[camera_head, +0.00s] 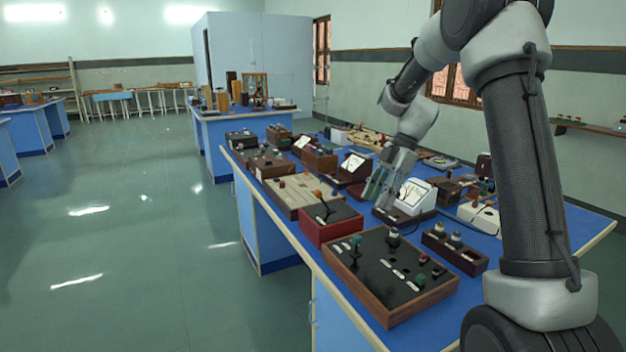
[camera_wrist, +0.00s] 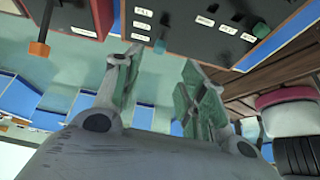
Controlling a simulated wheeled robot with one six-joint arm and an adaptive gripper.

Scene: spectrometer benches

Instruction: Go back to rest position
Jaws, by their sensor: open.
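My gripper (camera_head: 378,192) hangs over the blue bench (camera_head: 268,205) in the head view, with its fingers pointing down beside a white-faced meter (camera_head: 416,195). In the wrist view my gripper (camera_wrist: 160,85) has its two green-padded fingers spread apart, with nothing between them. In the head view my arm rises from the lower right, bends at the top and comes down to the gripper. Whether a fingertip touches the meter's base cannot be told.
A large black-topped box with knobs (camera_head: 388,275) and a red box with a lever (camera_head: 330,222) stand near the bench's front. Several meters and wooden boxes crowd the bench. Open green floor (camera_head: 130,230) lies to the left. A second bench (camera_head: 215,130) stands behind.

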